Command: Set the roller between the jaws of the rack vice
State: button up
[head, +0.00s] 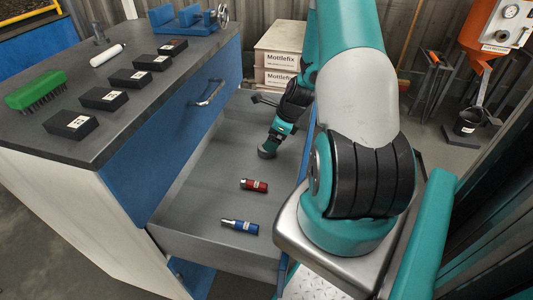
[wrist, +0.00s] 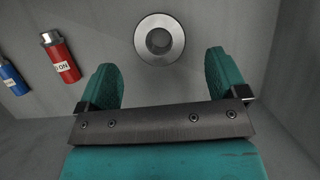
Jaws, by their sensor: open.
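The roller appears to be a grey steel cylinder standing on end in the open drawer. In the wrist view its round top with a dark centre hole (wrist: 160,40) lies ahead of my gripper (wrist: 163,85), roughly centred between the fingertips. The fingers are spread and empty, and the ring looks apart from both. In the head view my gripper (head: 273,140) reaches down into the drawer, with the grey piece (head: 267,153) just below it. The blue rack vice (head: 188,19) sits at the back of the bench top, with a handwheel at its right end.
The open drawer (head: 190,185) also holds a red cylinder (head: 254,185) and a blue one (head: 240,226). The bench top carries a green brush (head: 36,89), several black blocks (head: 104,98) and a white cylinder (head: 107,55). Mottlefix boxes (head: 277,52) stand behind the drawer.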

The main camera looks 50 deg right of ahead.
jog(key=shift+b+x, duration=1)
jog(key=shift+x, duration=1.8)
jog(key=shift+w+r, duration=0.15)
jog(key=c, duration=1.1)
